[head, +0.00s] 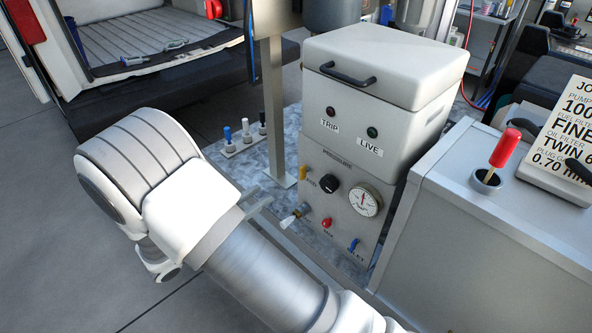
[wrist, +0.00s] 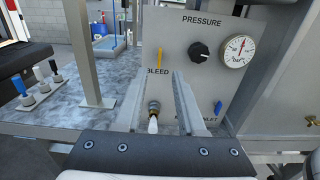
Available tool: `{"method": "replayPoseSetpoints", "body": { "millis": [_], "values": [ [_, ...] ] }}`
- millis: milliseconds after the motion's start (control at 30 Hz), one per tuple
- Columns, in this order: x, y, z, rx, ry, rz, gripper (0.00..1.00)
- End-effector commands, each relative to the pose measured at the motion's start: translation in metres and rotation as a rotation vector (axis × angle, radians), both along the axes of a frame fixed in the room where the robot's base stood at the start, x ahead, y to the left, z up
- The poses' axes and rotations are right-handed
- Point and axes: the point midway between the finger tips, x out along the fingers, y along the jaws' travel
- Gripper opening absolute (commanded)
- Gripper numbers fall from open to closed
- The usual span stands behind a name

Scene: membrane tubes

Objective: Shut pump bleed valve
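The pump's bleed valve shows as a yellow lever (head: 303,173) at the left of the pump's front panel (head: 335,225), beside the BLEED label. In the wrist view the yellow lever (wrist: 159,58) stands upright above the label. My gripper (head: 259,199) is left of the panel in the head view. In the wrist view my gripper (wrist: 158,74) is open and empty, its two fingers pointing at the panel. The lever appears between the fingertips in that picture; I see no contact. The lever's pivot is not clear.
The panel also has a black knob (head: 328,184), a pressure gauge (head: 365,201), a red button (head: 327,223) and a blue lever (head: 353,244). A metal post (head: 275,110) and several small toggles (head: 245,131) stand left of the pump. A grey cabinet (head: 480,240) is at the right.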

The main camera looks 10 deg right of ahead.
Motion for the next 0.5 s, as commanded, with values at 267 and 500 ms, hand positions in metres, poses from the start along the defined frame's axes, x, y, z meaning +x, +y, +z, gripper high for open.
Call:
{"method": "replayPoseSetpoints", "body": {
  "millis": [267,500],
  "values": [
    [0.036,-0.052,0.001,0.000,0.001,-0.006,0.39],
    [0.062,-0.087,0.001,0.001,0.001,-0.004,0.39]
  ]
}}
